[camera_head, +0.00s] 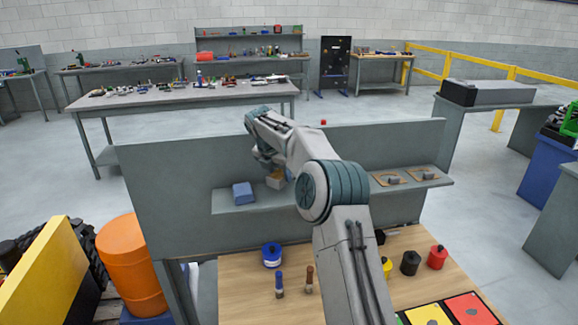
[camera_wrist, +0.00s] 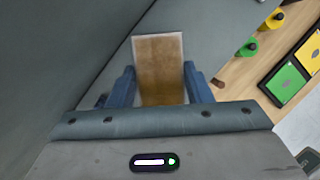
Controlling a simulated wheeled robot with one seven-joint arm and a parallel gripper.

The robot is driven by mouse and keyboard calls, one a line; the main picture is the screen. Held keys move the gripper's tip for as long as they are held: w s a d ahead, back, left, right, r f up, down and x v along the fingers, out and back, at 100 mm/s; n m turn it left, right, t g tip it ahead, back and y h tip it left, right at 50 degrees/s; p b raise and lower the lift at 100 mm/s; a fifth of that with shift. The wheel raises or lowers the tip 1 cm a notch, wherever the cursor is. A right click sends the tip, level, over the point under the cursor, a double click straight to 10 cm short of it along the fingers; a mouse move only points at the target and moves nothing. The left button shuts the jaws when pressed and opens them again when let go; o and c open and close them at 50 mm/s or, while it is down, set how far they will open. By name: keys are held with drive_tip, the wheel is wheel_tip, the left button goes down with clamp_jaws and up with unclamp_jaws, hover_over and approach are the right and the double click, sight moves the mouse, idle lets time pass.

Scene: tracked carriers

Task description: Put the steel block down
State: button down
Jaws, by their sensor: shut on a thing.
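My gripper (camera_wrist: 160,88) is shut on a block, which I take to be the steel block (camera_wrist: 158,62). The block shows a brown upper face with pale grey edges between my two blue fingers in the wrist view. In the head view the block (camera_head: 275,182) shows as a small tan and grey shape just left of my forearm, at the grey shelf (camera_head: 235,206). I cannot tell whether it touches the shelf. My arm hides most of the gripper there.
A blue block (camera_head: 243,193) sits on the shelf just left of the held block. Two small grey pieces (camera_head: 394,181) (camera_head: 428,176) lie on tan pads at the shelf's right. A grey panel (camera_head: 165,185) stands upright behind the shelf. Below, a wooden table (camera_head: 240,300) carries bottles and coloured plates.

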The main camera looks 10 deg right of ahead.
drive_tip(key=shift+f+p, duration=0.45)
drive_tip(key=shift+f, duration=1.4)
drive_tip(key=shift+f, duration=0.1)
drive_tip(key=c, duration=0.7)
unclamp_jaws()
drive_tip(key=shift+f, duration=0.15)
drive_tip(key=b+v, duration=0.2)
drive_tip(key=v, duration=1)
drive_tip(key=s+r+m, duration=0.5)
drive_tip(key=s, duration=0.5)
drive_tip(key=s+d+f+m+y, duration=0.1)
drive_tip(key=s+f+m, duration=0.2)
drive_tip(key=s+m, duration=0.4)
drive_tip(key=s+d+f+m+y, duration=0.1)
drive_tip(key=s+f+m, duration=0.2)
drive_tip(key=s+m, duration=0.4)
drive_tip(key=s+d+f+m+t+y, duration=0.1)
drive_tip(key=s+f+m, duration=0.2)
drive_tip(key=s+m, duration=0.5)
drive_tip(key=shift+s+d+f, duration=0.1)
drive_tip(key=shift+s, duration=3)
drive_tip(key=shift+s+d+f, duration=0.1)
drive_tip(key=shift+s+d, duration=0.05)
drive_tip(key=shift+s, duration=2.9)
